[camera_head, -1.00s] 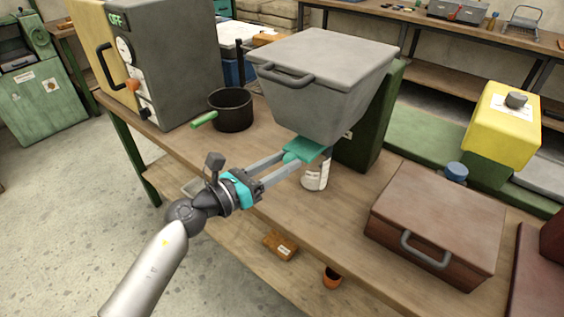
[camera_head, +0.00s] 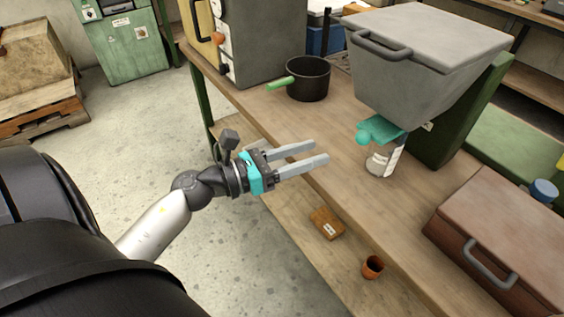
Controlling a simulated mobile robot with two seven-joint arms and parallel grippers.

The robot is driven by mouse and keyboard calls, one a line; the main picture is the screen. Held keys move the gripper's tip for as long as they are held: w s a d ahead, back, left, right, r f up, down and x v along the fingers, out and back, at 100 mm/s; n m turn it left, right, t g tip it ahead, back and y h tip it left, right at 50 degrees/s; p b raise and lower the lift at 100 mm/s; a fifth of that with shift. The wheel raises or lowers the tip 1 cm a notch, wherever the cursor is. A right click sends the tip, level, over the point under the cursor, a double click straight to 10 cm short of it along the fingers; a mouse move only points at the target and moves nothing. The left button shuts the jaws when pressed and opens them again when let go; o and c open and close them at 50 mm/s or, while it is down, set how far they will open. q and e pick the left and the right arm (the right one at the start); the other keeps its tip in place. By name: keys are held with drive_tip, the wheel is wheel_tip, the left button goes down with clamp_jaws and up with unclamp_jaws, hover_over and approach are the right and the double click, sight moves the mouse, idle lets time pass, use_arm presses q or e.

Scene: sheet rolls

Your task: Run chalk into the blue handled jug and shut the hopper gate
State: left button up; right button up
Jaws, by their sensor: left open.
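The grey hopper (camera_head: 415,75) with a lid stands on the wooden bench at upper right. A teal gate plate (camera_head: 384,129) with a round knob sits under its outlet, its knob end pointing left. How far the gate covers the outlet is hidden. A clear jar (camera_head: 379,163) with a white label stands upright below the gate; its top and contents are hidden. No blue handle shows on it. My left gripper (camera_head: 318,152) is open and empty, left of the gate and jar and apart from both. My right gripper is not in view.
A black pot (camera_head: 308,79) with a green handle stands behind, near a grey cabinet (camera_head: 262,40). A brown case (camera_head: 500,235) is at right on the bench (camera_head: 300,118). A wooden block (camera_head: 327,223) and an orange cup (camera_head: 372,267) sit on the lower shelf.

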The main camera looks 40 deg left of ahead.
use_arm(q)
drive_tip(key=shift+v, duration=2.6)
idle(5.4)
